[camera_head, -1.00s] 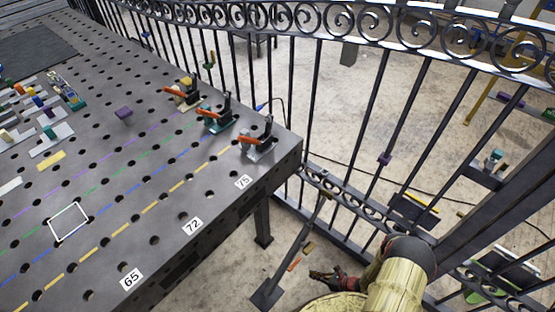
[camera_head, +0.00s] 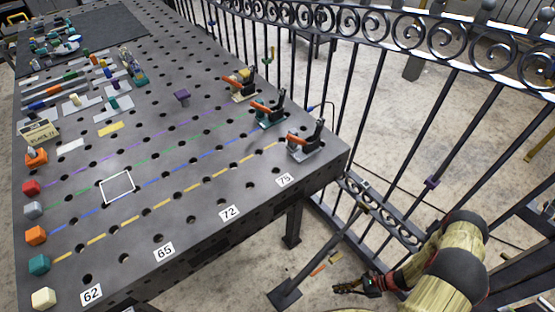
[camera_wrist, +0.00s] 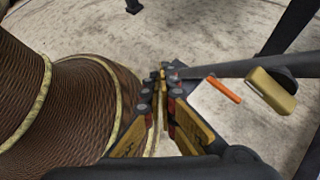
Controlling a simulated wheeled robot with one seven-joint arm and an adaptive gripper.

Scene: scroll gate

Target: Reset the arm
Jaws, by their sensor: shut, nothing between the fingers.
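My gripper (camera_head: 359,287) is low at the right of the table, at the lower middle of the head view, beside the gate's foot plate. It is shut and empty. In the wrist view its fingers (camera_wrist: 163,72) meet at the tips with nothing between them. My arm is folded at the lower right of the head view, in front of the black scroll gate (camera_head: 385,15).
The perforated table (camera_head: 200,190) has toggle clamps (camera_head: 304,140) near its right corner and coloured blocks (camera_head: 37,236) along its left edge. A dark post foot (camera_head: 284,296) stands near my gripper. An orange bar (camera_wrist: 224,90) and a tan piece (camera_wrist: 270,91) lie close by.

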